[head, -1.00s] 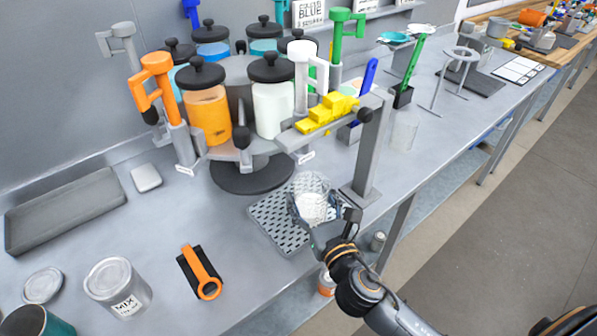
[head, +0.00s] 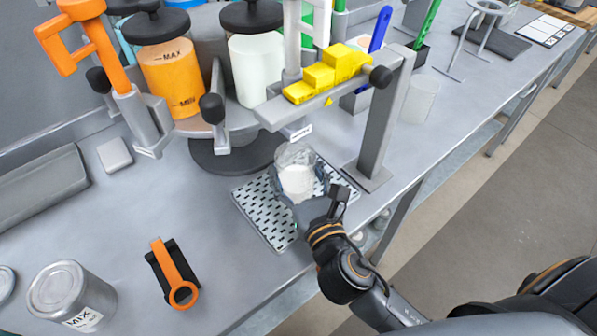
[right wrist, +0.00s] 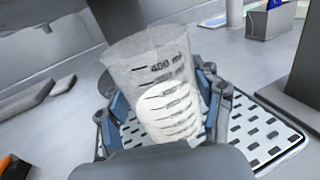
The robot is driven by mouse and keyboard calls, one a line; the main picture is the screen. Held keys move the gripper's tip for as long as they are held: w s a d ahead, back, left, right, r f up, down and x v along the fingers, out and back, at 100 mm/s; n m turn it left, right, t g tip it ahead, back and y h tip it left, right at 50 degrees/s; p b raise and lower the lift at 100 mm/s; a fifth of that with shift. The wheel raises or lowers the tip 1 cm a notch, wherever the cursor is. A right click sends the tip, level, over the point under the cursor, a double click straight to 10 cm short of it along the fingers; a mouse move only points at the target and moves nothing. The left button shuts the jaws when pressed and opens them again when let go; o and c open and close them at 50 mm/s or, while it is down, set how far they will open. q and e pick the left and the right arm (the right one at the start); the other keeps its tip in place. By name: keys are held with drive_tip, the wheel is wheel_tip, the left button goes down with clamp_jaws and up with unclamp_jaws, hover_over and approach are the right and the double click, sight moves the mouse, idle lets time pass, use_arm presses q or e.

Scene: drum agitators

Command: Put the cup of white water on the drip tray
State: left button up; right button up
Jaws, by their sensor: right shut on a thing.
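The clear cup of white water (head: 296,180) is upright over the drip tray's back part. In the right wrist view the cup (right wrist: 150,60) shows a 400 ml mark and white liquid in its lower part. My right gripper (head: 300,187) is shut around the cup's sides, coming from the front right. The perforated drip tray (head: 262,215) lies on the bench below the drum stand; it also shows in the right wrist view (right wrist: 270,140). I cannot tell whether the cup's base touches the tray. My left gripper is out of view.
A drum of white liquid (head: 254,70) and an orange drum (head: 172,78) stand behind the tray. A grey post (head: 380,125) with a yellow stepped block (head: 328,72) rises right of the cup. An orange-handled tool (head: 172,272) and a MIX can (head: 70,295) are at front left.

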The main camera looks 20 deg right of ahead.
drive_tip(key=shift+s+a, duration=0.1)
drive_tip(key=shift+s, duration=0.05)
drive_tip(key=shift+s+a+r, duration=0.1)
drive_tip(key=shift+s+r, duration=0.05)
drive_tip(key=o, duration=0.9)
drive_tip(key=shift+f, duration=0.25)
drive_tip(key=o, duration=0.4)
drive_tip(key=shift+c, duration=0.2)
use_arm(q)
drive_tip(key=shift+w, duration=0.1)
use_arm(e)
drive_tip(key=shift+r, duration=0.1)
